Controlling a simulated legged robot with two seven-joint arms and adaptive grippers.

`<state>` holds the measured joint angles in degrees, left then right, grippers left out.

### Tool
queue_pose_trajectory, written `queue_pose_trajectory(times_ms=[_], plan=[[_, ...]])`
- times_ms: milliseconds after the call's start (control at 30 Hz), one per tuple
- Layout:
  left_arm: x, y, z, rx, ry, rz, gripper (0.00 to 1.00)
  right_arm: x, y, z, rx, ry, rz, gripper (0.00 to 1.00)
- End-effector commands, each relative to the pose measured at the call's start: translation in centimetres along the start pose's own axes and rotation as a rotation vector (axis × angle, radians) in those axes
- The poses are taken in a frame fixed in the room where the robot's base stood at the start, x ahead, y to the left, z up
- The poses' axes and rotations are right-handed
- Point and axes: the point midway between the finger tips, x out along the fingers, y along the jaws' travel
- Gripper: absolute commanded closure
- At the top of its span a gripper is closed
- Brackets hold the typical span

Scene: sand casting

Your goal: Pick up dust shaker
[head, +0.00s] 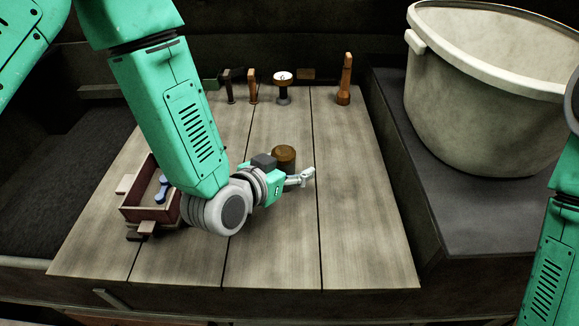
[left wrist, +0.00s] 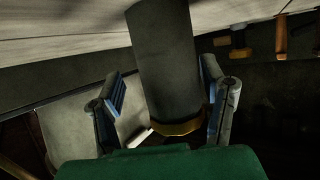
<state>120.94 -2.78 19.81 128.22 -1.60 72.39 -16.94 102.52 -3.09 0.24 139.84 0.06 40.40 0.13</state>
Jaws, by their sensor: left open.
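The dust shaker, as I take it, is the short cylinder with a brown top (head: 284,157) standing on the wooden table. In the left wrist view a dark grey cylinder with a brassy band (left wrist: 167,65), seemingly the same thing, lies between the two fingers. My left gripper (head: 306,176) is beside the cylinder, on its near right side in the head view. In the left wrist view its fingers (left wrist: 163,78) are spread, one on each side, with gaps showing. My arm hides part of the cylinder's lower side. My right gripper is out of view; only its arm shows at the right edge.
On the wooden table (head: 355,220), a reddish open box (head: 137,212) stands left, partly behind my arm. Several small tools, a white-faced item (head: 283,78) and an orange-brown upright piece (head: 345,80) stand at the back. A large pale bucket (head: 480,110) stands right. The table's front right is clear.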

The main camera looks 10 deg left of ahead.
Motion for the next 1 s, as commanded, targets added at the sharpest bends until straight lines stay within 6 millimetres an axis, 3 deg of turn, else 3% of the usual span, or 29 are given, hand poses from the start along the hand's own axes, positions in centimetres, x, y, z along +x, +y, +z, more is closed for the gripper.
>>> queue_pose_trajectory(times_ms=[100, 267, 300, 667, 1000], plan=[[-0.1, -0.3, 0.1, -0.003, 0.0, -0.001, 0.35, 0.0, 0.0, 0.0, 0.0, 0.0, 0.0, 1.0], [-0.1, -0.3, 0.1, -0.003, 0.0, -0.001, 0.91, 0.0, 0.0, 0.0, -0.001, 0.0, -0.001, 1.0], [-0.1, -0.2, 0.1, -0.002, -0.001, -0.001, 0.95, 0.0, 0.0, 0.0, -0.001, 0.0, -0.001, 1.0], [-0.1, 0.1, -0.3, 0.001, -0.002, -0.002, 0.95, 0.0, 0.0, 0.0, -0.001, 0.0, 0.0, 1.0], [-1.9, -0.2, -4.4, -0.002, 0.004, -0.001, 0.95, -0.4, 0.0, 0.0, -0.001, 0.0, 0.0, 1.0]])
